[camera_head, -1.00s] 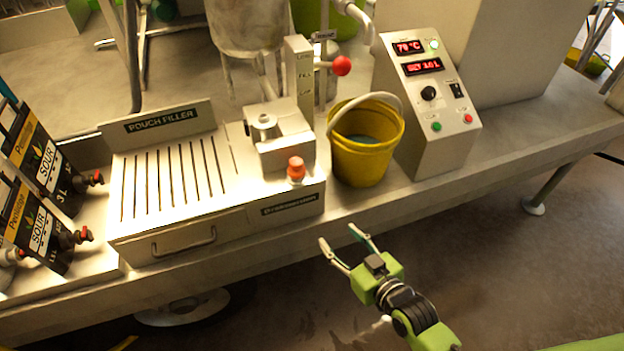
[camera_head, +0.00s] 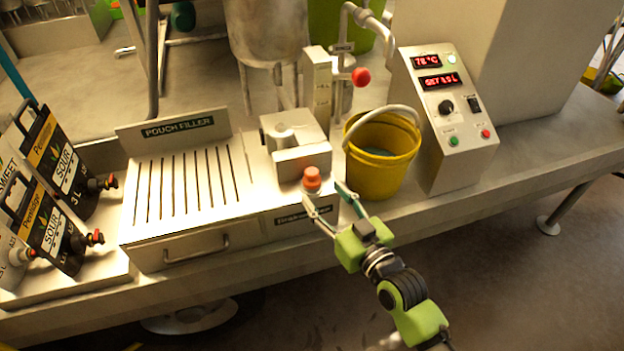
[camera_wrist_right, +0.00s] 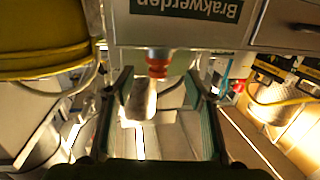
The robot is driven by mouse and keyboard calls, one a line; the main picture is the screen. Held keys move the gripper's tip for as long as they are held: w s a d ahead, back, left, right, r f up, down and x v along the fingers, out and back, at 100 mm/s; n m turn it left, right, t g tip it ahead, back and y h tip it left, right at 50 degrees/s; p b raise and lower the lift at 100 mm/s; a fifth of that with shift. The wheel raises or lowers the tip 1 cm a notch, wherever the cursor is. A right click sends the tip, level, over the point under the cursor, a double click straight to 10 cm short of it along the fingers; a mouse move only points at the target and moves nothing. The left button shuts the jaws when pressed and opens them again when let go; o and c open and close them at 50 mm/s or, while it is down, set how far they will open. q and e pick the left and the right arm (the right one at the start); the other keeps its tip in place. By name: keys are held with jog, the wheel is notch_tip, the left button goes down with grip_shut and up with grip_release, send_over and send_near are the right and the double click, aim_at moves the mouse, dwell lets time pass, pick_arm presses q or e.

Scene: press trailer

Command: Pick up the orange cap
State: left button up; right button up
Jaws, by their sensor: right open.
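The orange cap (camera_head: 312,179) sits at the front right corner of the pouch filler, in front of its metal block. In the right wrist view the cap (camera_wrist_right: 157,63) appears between the two fingers, toward the far end and apart from them. My right gripper (camera_head: 323,192) is open and empty. In the head view its fingertips are close to the cap, just in front of and to the right of it. My left gripper is not in view.
A yellow bucket (camera_head: 383,154) stands close to the right of the cap. A control box (camera_head: 446,118) is further right. The pouch filler's slotted top (camera_head: 190,180) is left of the cap, with black juice pouches (camera_head: 60,165) at the far left.

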aim_at(315, 181)
jog(key=x, duration=0.5)
jog(key=shift+d+r, duration=0.1)
jog(key=shift+d, duration=0.05)
jog(key=c, duration=1.3)
jog(key=shift+o, duration=0.2)
jog(key=shift+r, duration=0.1)
